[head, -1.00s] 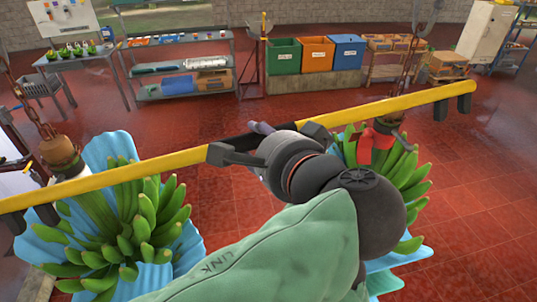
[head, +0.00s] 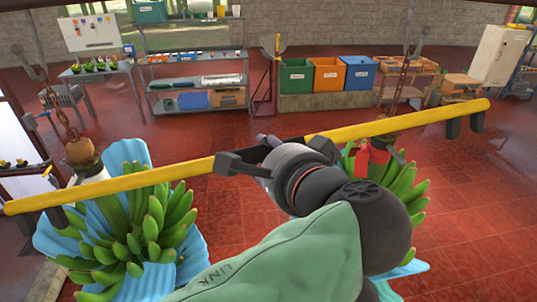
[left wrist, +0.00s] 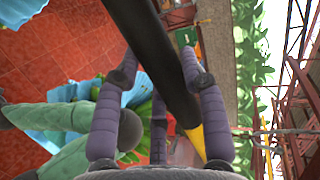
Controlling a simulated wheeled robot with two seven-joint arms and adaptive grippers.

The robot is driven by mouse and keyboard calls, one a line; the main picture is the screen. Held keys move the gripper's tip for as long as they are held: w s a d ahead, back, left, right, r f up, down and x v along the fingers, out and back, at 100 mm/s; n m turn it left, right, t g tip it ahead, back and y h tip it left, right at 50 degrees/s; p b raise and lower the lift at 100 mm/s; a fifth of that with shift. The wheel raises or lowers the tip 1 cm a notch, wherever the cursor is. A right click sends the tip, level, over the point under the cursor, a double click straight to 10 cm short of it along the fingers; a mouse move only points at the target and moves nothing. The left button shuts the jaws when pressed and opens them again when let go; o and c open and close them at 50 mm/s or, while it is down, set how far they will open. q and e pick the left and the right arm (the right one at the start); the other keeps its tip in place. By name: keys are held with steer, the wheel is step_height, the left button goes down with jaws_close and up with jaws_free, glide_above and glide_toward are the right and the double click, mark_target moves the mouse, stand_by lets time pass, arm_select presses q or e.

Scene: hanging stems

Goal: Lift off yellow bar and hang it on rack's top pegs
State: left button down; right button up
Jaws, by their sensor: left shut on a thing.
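The long yellow bar (head: 410,119) crosses the head view, rising from lower left to upper right. It has a black middle section and black hooks (head: 452,127) under its right end. My left gripper (head: 247,160) is shut on the black middle section, which also shows between the fingers in the left wrist view (left wrist: 160,60). The bar passes in front of the left hanging stem of green bananas (head: 150,220) and the right stem (head: 405,185). My right gripper is not in view. I cannot identify the rack's top pegs with certainty.
Green, orange and blue bins (head: 327,76) stand on a low block at the back. A grey shelf unit (head: 200,82) and a table (head: 100,72) are at the back left. Chains (head: 402,75) hold the stems. Red tiled floor lies open between.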

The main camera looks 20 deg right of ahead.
arm_select(q)
steer(key=s+a+b, duration=0.2)
steer(key=s, duration=0.8)
steer(key=shift+s+a, duration=0.2)
steer(key=shift+a, duration=0.1)
stand_by(0.5)
steer(key=shift+w, duration=0.1)
